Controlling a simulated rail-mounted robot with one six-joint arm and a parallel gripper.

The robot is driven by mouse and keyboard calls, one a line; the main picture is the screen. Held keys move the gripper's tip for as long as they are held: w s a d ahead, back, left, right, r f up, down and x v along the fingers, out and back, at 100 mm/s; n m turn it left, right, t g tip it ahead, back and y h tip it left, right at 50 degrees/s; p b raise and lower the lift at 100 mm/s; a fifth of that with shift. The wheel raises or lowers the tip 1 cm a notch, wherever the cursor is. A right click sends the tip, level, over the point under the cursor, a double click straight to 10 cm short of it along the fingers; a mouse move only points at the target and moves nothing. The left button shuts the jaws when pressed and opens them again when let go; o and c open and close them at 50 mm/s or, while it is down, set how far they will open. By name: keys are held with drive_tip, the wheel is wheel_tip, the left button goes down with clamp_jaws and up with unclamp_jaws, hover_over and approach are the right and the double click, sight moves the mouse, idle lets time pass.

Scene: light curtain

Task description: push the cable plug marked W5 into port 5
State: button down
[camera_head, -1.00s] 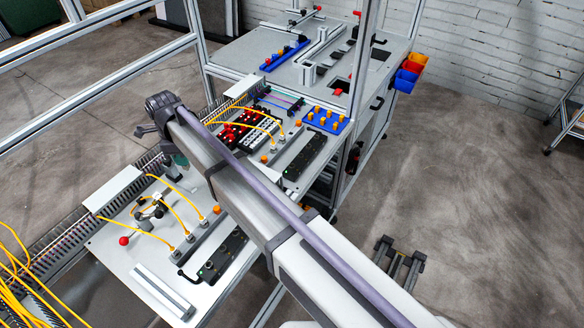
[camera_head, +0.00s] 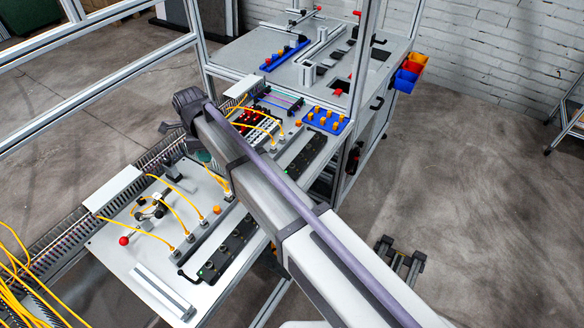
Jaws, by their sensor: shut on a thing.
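My arm's wrist (camera_head: 190,104) hangs over the gap between the near and far panels. On the near panel (camera_head: 115,232), several yellow cables end in grey plugs, one at the front left (camera_head: 172,250), beside a row of ports. Another yellow plug (camera_head: 228,192) shows just left of my arm. Markings are too small to read, so I cannot tell which plug is W5 or which port is 5.
The far panel holds a blue tray of yellow parts (camera_head: 325,119) and a black box (camera_head: 306,154). Aluminium frame posts (camera_head: 196,40) rise behind my wrist.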

drive_tip(key=w+d, duration=0.1)
drive_tip(key=d, duration=0.5)
drive_tip(key=shift+w, duration=0.2)
drive_tip(key=w+d, duration=0.2)
drive_tip(key=d, duration=0.7)
drive_tip(key=shift+d, duration=0.2)
drive_tip(key=shift+w, duration=0.1)
drive_tip(key=w+d, duration=0.2)
drive_tip(key=d, duration=0.7)
drive_tip(key=shift+d, duration=0.2)
idle(0.3)
drive_tip(key=shift+w+f, duration=0.1)
drive_tip(key=shift+f, duration=0.05)
drive_tip(key=shift+f+b, duration=2.45)
drive_tip(key=shift+b, duration=0.15)
drive_tip(key=shift+f+b, duration=1.1)
idle(0.8)
